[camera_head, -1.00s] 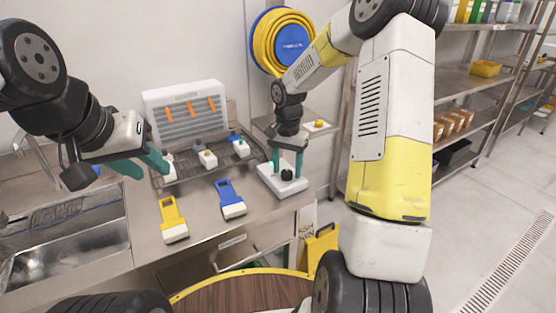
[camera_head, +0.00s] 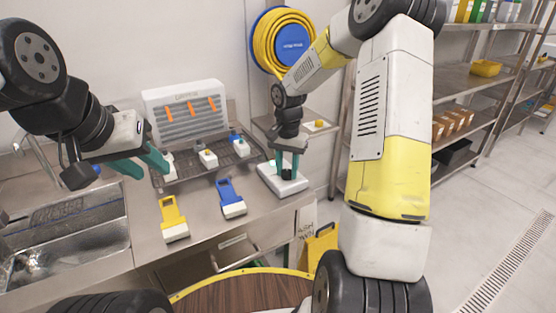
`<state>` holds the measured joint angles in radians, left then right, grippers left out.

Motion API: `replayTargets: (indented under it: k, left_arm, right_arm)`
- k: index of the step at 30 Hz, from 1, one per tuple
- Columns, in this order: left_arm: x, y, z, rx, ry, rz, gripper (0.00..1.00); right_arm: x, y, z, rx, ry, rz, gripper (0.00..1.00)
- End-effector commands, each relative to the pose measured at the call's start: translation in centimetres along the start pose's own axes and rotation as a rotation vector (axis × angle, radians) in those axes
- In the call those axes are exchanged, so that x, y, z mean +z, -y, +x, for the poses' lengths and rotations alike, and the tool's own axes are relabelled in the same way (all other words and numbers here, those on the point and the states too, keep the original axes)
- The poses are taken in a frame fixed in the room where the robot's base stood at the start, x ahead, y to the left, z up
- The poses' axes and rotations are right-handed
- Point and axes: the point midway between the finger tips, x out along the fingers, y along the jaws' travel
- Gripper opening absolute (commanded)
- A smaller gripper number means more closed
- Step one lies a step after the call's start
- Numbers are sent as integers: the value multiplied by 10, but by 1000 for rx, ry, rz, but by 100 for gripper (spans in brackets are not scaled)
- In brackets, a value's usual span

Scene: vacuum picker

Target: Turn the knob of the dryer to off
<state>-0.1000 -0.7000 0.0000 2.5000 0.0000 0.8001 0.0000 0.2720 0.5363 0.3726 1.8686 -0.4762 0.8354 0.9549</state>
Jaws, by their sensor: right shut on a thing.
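The dryer (camera_head: 185,120) is a white slatted box against the back wall, with orange ribbons (camera_head: 192,107) standing out from its front. The black knob (camera_head: 287,174) sits on a white base plate (camera_head: 282,188) at the right end of the counter. My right gripper (camera_head: 287,170) points down from above with its teal fingers shut on the knob, hiding part of its sides. The knob's pointing direction is too small to tell. My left gripper (camera_head: 144,167) is open and empty at the left, above the counter, near the sink.
A wire rack (camera_head: 190,172) with small white-and-coloured vacuum picker parts (camera_head: 208,158) stands before the dryer. A yellow tool (camera_head: 173,217) and a blue tool (camera_head: 230,198) lie on the front counter. A sink (camera_head: 75,245) is at the left, shelves (camera_head: 480,82) at the right.

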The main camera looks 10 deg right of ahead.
Motion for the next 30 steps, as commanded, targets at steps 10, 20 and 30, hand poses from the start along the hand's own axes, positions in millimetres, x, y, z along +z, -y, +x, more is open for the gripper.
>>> replayTargets:
  k: [10, 20, 30]
  left_arm:
    - [0, 0, 0, 0, 0, 0, 36]
    - [0, 0, 0, 0, 0, 0, 36]
    - [0, 0, 0, 0, 0, 0, 36]
  right_arm:
    - [0, 0, -1, 0, -1, -236, 0]
    - [0, 0, -1, -1, -2, -548, 0]
    - [-1, 0, -1, -1, -3, -863, 0]
